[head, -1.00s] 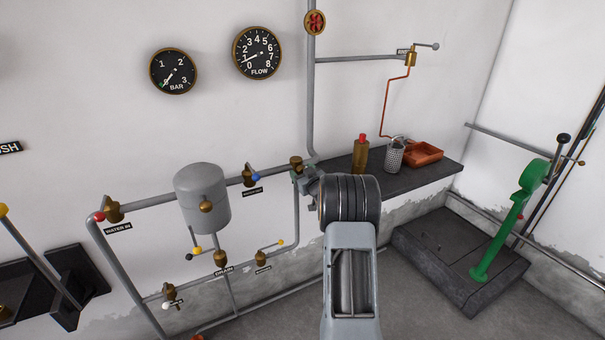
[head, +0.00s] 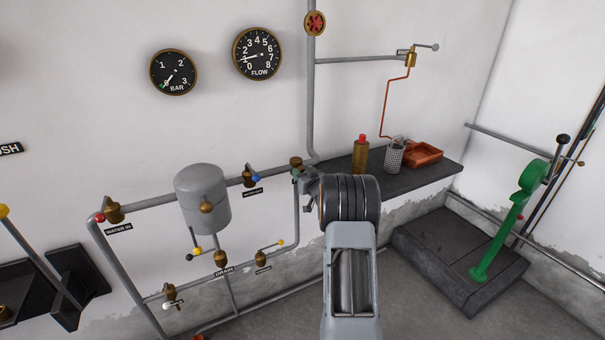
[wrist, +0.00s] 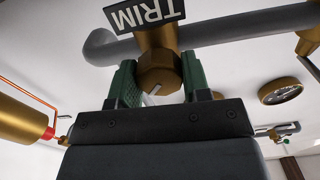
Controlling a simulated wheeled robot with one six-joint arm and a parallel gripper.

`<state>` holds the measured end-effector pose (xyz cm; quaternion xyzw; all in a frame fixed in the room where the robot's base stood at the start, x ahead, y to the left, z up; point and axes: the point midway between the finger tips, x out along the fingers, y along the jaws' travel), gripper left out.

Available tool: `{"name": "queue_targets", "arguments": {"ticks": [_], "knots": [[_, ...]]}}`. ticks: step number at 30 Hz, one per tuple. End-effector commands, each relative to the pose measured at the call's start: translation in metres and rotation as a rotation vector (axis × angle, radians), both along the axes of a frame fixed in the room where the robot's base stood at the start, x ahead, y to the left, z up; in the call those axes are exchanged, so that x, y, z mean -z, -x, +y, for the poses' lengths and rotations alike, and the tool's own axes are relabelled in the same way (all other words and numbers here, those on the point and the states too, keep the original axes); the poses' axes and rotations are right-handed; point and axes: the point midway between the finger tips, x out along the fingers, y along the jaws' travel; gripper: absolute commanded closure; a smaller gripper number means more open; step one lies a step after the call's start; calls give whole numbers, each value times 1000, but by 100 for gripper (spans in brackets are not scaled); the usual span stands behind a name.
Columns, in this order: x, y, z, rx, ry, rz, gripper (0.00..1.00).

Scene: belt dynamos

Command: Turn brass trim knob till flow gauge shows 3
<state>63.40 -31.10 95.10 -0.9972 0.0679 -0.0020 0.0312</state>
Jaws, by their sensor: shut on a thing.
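The brass trim knob (wrist: 159,68) sits between the green finger pads of my gripper (wrist: 158,88) in the wrist view, under a dark TRIM label (wrist: 144,14). A pale line marks the knob's face. My gripper is shut on it. In the head view my gripper (head: 303,178) is at the brass fitting (head: 296,162) on the pipe, and my arm partly hides that spot. The round black flow gauge (head: 257,54) hangs on the wall; its white needle points left and slightly down, near 1.
The bar gauge (head: 173,72) reads near 0. A grey tank (head: 203,198) and several small valves stand left of my gripper. A dark shelf (head: 437,172) to the right carries a brass bottle (head: 361,155), a perforated cup (head: 394,157) and an orange tray (head: 424,153).

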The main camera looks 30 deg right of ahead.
Motion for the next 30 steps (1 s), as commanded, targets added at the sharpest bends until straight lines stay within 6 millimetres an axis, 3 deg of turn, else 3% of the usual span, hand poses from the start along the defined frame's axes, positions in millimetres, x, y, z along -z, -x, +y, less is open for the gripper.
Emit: {"name": "queue_targets", "arguments": {"ticks": [30], "knots": [[-1,0,-1,0,-932,-128,80]]}}
